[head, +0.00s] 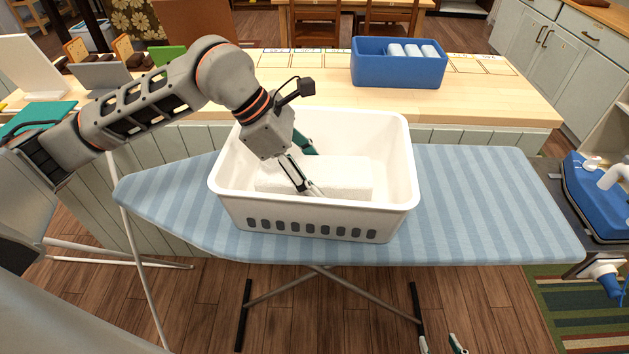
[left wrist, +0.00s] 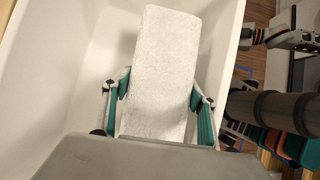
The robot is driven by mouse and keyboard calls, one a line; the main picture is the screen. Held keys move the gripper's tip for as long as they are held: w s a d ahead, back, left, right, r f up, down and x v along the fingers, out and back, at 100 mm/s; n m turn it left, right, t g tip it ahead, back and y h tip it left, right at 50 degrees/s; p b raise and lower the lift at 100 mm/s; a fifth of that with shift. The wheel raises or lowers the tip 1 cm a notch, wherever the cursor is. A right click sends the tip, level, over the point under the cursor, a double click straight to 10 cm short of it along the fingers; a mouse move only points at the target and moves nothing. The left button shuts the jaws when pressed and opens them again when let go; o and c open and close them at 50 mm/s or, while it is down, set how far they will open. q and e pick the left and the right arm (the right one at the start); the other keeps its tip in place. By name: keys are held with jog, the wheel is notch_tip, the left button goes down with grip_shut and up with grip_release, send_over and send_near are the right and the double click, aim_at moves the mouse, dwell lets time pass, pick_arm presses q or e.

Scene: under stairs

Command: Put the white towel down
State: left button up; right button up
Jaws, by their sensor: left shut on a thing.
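The white towel (head: 340,177) is a folded, fluffy block lying low inside the white laundry basket (head: 312,218). My left gripper (head: 307,185) reaches down into the basket and is shut on the towel. In the left wrist view the towel (left wrist: 165,62) runs lengthwise between the two teal-padded fingers, one along each side. I cannot tell whether the towel's underside touches the basket floor. Only the tips of my right gripper (head: 441,345) show at the bottom edge of the head view, apart and empty, well below the ironing board.
The basket stands on a blue striped ironing board (head: 490,205), clear on both sides. Behind it, a wooden counter (head: 320,82) holds a blue bin (head: 398,72) with white rolls. A blue case (head: 592,200) is at the right.

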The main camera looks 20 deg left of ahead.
pick_arm(q)
notch_tip(320, 180, down, 2)
jog(key=shift+f, duration=0.15)
jog(key=shift+f+b, duration=0.4)
jog(key=shift+f, duration=0.15)
jog(key=shift+f, duration=0.1)
jog(key=o, duration=1.3)
jog(key=shift+o, duration=0.2)
